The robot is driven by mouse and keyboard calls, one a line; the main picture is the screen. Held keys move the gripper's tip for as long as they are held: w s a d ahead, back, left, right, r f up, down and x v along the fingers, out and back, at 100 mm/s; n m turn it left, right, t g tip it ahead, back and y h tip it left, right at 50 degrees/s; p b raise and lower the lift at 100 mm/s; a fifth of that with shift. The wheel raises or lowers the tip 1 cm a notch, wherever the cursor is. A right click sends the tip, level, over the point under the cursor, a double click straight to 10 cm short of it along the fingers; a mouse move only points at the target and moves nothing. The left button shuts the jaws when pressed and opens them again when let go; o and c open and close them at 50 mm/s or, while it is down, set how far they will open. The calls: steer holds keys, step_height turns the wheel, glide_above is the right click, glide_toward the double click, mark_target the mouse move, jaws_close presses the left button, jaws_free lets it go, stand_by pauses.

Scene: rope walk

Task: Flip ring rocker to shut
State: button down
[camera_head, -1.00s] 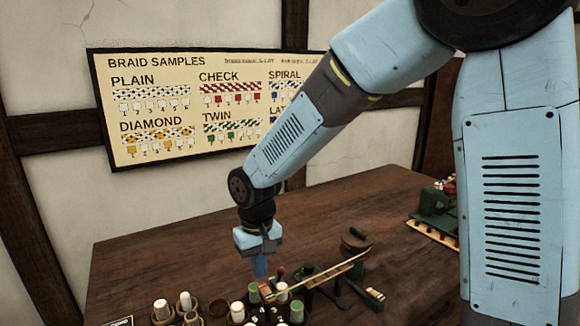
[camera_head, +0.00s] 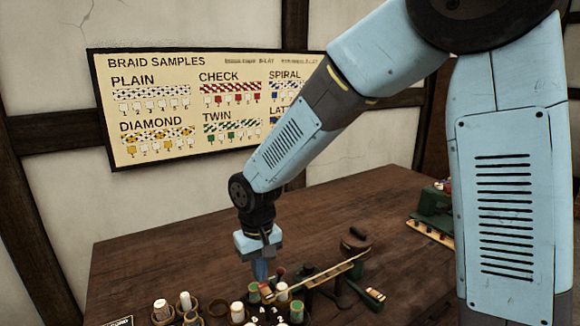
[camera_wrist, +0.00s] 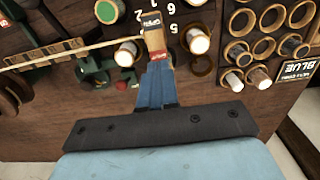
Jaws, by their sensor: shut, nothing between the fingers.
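A small tan rocker (camera_wrist: 153,38) shows in the wrist view, with a red label at its near end and a pale label at its far end. The lettering is too small to read. In the head view it appears as a small wooden piece (camera_head: 266,292) among the bobbins. My gripper (camera_wrist: 158,66) is shut and empty, with its blue fingertips at the rocker's red-labelled end. The fingers partly cover that end, and I cannot tell whether they touch it. In the head view my gripper (camera_head: 261,277) points down just above the rocker.
White and green bobbins (camera_wrist: 199,42) stand in round holders around the rocker. A long wooden strip (camera_head: 327,274) runs off to the right. A dark round-topped piece (camera_head: 355,240) stands behind it. The table's back left (camera_head: 160,250) is clear.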

steer(key=shift+f, duration=0.65)
steer(key=shift+r, duration=0.1)
step_height(320, 180, up, 8)
stand_by(1.2)
steer(key=s+d+r+m+t, duration=0.1)
steer(key=d+r+m+t, duration=0.1)
steer(key=d+r, duration=0.5)
steer(key=s+d+r+m+t, duration=0.1)
steer(key=d+r, duration=0.1)
steer(key=d, duration=0.9)
steer(key=s+d+r+m+t, duration=0.2)
steer(key=s+d+r+m, duration=0.1)
steer(key=s+d, duration=0.6)
steer(key=d, duration=0.3)
steer(key=shift+s+d+r+t, duration=0.2)
steer(key=shift+s+r+t, duration=0.1)
steer(key=shift+s, duration=0.1)
